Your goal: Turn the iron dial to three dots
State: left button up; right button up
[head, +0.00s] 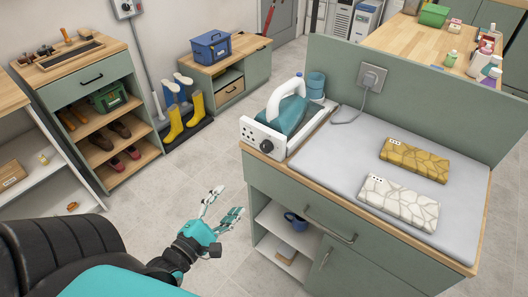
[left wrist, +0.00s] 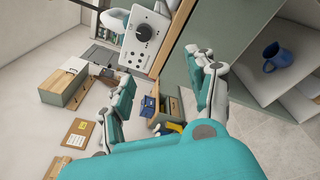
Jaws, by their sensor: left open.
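The iron (head: 290,118), teal with a white handle, rests in a white station at the left end of the ironing counter. The black iron dial (head: 266,146) is on the station's white front panel; it also shows in the left wrist view (left wrist: 145,32), with small dark marks around it. Its setting is too small to read. My left gripper (head: 224,202) is open and empty, below and left of the dial, apart from the counter. In the left wrist view its spread fingers (left wrist: 166,82) show below the panel. My right gripper is not in view.
Two folded towels, yellow (head: 414,158) and white (head: 400,202), lie on the grey ironing pad (head: 350,158). A blue mug (head: 296,222) stands on the open shelf under the counter. Boots (head: 172,120) and a shoe shelf (head: 122,166) stand at the left. The floor between is clear.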

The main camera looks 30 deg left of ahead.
pick_arm(q)
notch_tip(320, 180, up, 3)
jog(key=n, duration=0.1)
jog(key=p, duration=0.2)
send_near(265, 150)
jog(key=shift+t, duration=0.3)
jog(key=w, duration=0.5)
jog(key=w+p, duration=0.1)
jog(key=w, duration=0.2)
jog(key=shift+w+a+f, duration=0.15)
jog(key=shift+w+a, duration=0.2)
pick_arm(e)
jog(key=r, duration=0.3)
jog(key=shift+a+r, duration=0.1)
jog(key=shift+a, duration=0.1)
pick_arm(q)
jog(key=shift+c, duration=0.4)
jog(key=c, duration=1.1)
